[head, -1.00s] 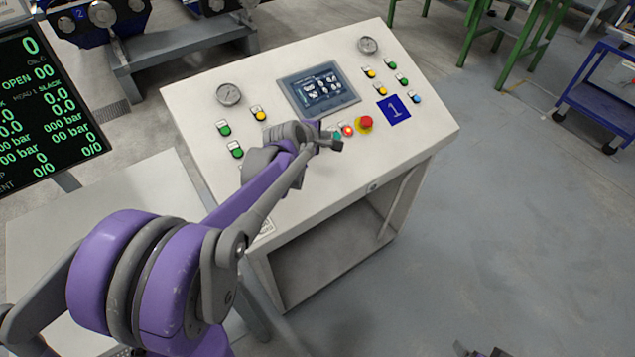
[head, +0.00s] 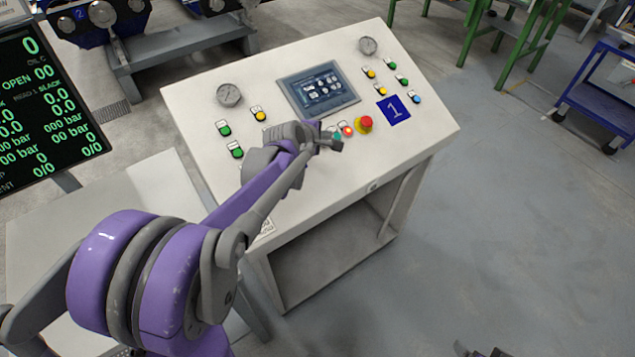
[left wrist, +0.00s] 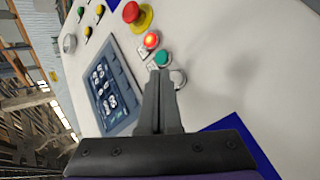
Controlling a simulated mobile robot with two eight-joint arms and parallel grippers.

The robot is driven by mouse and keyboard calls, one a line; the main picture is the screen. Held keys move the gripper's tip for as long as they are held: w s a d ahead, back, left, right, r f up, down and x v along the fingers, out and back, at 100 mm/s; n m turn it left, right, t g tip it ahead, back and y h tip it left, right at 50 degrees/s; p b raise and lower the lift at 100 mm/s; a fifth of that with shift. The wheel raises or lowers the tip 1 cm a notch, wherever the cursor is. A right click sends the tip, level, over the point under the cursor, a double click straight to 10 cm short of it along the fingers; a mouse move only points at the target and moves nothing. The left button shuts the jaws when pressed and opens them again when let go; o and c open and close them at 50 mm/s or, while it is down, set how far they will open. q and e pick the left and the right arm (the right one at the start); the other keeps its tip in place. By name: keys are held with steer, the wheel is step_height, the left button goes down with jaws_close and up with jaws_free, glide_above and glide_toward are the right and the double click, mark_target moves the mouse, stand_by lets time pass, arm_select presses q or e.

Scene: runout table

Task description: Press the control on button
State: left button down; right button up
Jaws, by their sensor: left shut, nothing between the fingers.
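The sloped control desk (head: 300,195) carries several buttons. A teal-green button (head: 337,135) sits beside a lit red button (head: 348,131); their labels are too small to read. My left gripper (head: 334,144) is shut and empty, low over the desk beside the teal-green button. In the left wrist view, the shut fingertips (left wrist: 161,74) appear just below the teal-green button (left wrist: 163,58), with a pale round control (left wrist: 178,78) partly behind them. I cannot tell whether they touch anything. A dark part at the bottom edge looks like my right gripper (head: 480,351), mostly cut off.
A red mushroom button on a yellow base (head: 366,124) is right of the lit red button. A touchscreen (head: 319,89), gauges and more green and yellow buttons surround it. A black display (head: 45,110) stands left; a blue cart (head: 600,105) stands right. Floor on the right is clear.

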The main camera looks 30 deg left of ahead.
stand_by(0.6)
arm_select(q)
steer(key=shift+a+f+b, duration=0.2)
steer(key=shift+f+b, duration=0.1)
steer(key=shift+f, duration=0.1)
arm_select(e)
steer(key=shift+s+f, duration=0.1)
steer(key=shift+f, duration=0.25)
arm_select(q)
steer(key=shift+w+a+f+b, duration=0.15)
steer(key=shift+f+b, duration=0.15)
steer(key=shift+f, duration=0.15)
arm_select(e)
steer(key=shift+s+f, duration=0.1)
steer(key=shift+f, duration=0.25)
arm_select(q)
steer(key=shift+r, duration=0.15)
arm_select(e)
steer(key=shift+r, duration=0.15)
arm_select(q)
steer(key=shift+d+r+p, duration=0.35)
steer(key=shift+r+p, duration=0.2)
steer(key=shift+r, duration=0.2)
arm_select(e)
steer(key=shift+w+r, duration=0.2)
steer(key=shift+r, duration=0.3)
arm_select(q)
steer(key=shift+s, duration=0.2)
